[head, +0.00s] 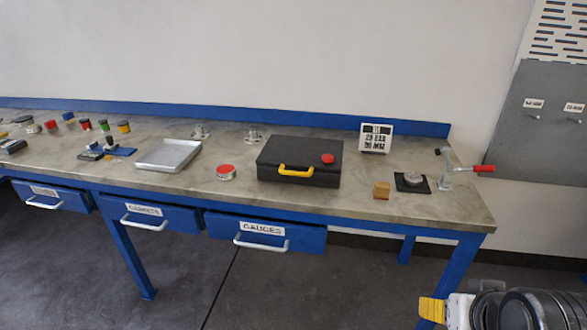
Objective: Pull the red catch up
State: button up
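A black case (299,160) lies closed on the bench, with a yellow handle (296,171) on its front. I cannot tell which red part is the catch. My arm shows at the lower right, in front of the bench and well away from both. A yellow ridged part at its end, apparently my gripper (432,309), is partly seen; its opening cannot be made out.
A red-topped tin (226,172), a metal tray (169,154), a wooden block (382,190) and a black pad (412,182) with a metal disc are on the bench (345,203). A white sign (377,138) stands behind. Drawers (265,233) front the bench; the floor (300,285) before it is clear.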

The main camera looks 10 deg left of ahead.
aim_at(325, 158)
jog(key=i+j, duration=0.15)
jog(key=i, duration=0.45)
jog(key=i+j, duration=0.2)
jog(key=i, duration=0.4)
jog(key=u, duration=0.05)
